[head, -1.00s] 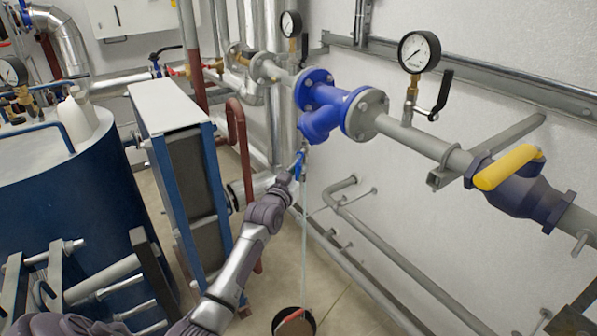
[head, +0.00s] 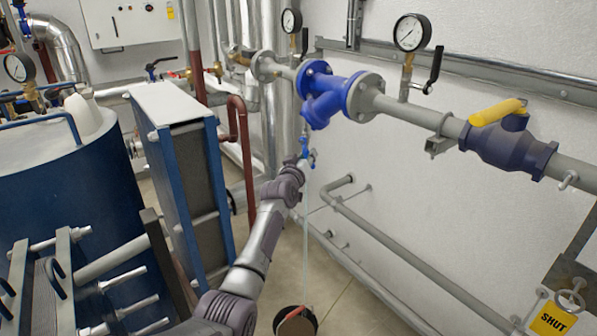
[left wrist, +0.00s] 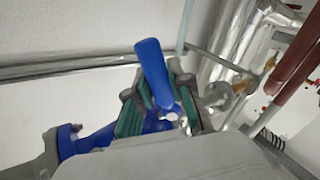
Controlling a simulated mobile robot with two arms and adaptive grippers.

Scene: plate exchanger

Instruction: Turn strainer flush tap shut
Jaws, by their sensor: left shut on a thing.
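The blue Y-shaped strainer (head: 327,101) sits in the grey pipe in the head view, with its branch pointing down. The small flush tap (head: 304,146) hangs below it. A thin pale stream or hose runs from the tap down to a dark bucket (head: 296,322) on the floor. My left gripper (head: 303,162) is at the tap. In the left wrist view, its green-padded fingers (left wrist: 160,108) are shut on the tap's blue lever (left wrist: 154,70), which sticks up between them. The tap body is mostly hidden by the gripper. My right gripper is out of view.
A yellow-handled valve (head: 508,140) and a pressure gauge (head: 411,33) are on the pipe to the right. A yellow SHUT tag (head: 552,320) hangs at the lower right. A plate exchanger (head: 185,165) stands left of my arm. Low grey pipes (head: 400,265) run along the wall.

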